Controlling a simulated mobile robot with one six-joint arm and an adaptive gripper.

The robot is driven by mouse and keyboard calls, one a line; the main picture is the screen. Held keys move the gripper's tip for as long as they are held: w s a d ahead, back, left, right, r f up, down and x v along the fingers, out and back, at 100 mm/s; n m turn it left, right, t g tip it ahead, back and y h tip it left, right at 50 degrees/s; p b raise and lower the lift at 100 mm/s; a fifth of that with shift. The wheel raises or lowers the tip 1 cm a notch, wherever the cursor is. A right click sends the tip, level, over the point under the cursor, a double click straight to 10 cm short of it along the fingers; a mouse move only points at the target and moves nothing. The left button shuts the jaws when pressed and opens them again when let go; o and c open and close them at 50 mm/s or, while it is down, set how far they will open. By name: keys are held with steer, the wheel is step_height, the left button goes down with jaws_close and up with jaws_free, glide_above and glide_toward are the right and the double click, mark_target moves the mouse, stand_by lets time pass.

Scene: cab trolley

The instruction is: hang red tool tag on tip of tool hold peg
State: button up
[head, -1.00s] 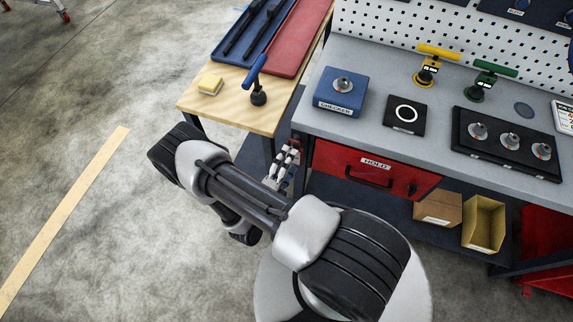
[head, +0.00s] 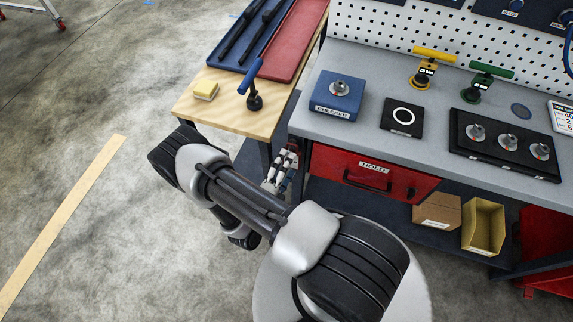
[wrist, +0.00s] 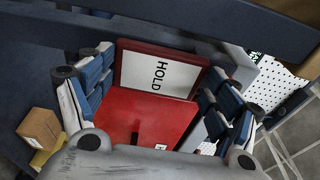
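My gripper (wrist: 160,75) is low beside the left end of the grey bench. It also shows, partly covered, in the head view (head: 282,168). I cannot tell how far the panel is from the fingertips.
The red HOLD drawer (head: 375,178) is under the bench (head: 360,78). Yellow (head: 425,65) and green (head: 480,82) handled tools stand on the bench. Open floor lies left.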

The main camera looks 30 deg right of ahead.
steer(key=o, duration=0.4)
steer(key=shift+c, duration=0.2)
steer(key=shift+a, duration=0.1)
steer(key=v, duration=1.2)
steer(key=shift+r, duration=0.1)
